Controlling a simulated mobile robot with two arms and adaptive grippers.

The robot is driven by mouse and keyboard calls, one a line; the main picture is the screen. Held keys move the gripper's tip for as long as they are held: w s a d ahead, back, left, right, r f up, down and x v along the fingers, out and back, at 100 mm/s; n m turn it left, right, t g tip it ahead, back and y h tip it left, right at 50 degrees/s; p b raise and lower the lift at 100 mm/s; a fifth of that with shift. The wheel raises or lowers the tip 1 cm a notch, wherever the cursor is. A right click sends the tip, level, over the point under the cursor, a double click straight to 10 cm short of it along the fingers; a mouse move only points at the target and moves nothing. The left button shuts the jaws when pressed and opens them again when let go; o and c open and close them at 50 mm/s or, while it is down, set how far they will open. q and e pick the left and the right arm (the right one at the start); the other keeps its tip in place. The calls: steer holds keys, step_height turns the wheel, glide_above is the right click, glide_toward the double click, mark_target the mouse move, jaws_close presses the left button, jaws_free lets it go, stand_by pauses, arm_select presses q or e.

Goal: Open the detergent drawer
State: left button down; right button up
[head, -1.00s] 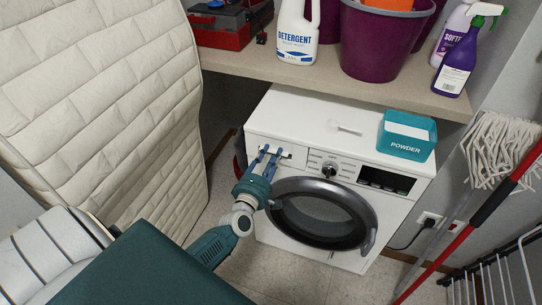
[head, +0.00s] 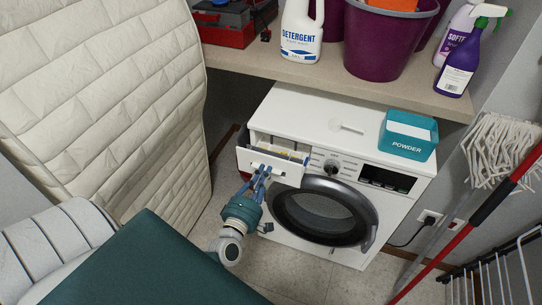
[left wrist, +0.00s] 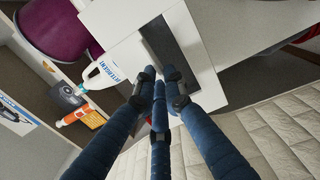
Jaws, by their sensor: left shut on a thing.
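The detergent drawer (head: 286,172) is at the upper left of the white washing machine (head: 330,108). It is pulled out, and its inner compartments show behind the white front. My left gripper (head: 261,172) is shut on the drawer's handle, in front of the drawer front. In the left wrist view the blue fingers (left wrist: 160,88) come together against a white panel with a dark recess; the handle itself is mostly hidden by them. My right gripper is not in view.
A teal powder box (head: 408,136) and a small scoop (head: 348,127) are on the machine. The shelf above holds a detergent bottle (head: 302,40) and a purple bucket (head: 388,45). A quilted cream panel (head: 110,90) stands left, a mop (head: 500,140) right.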

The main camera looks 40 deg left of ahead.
arm_select(q)
steer(key=v, duration=0.3)
steer(key=c, duration=1.8)
jaws_free()
steer(key=v, duration=1.2)
steer(key=shift+d, duration=0.1)
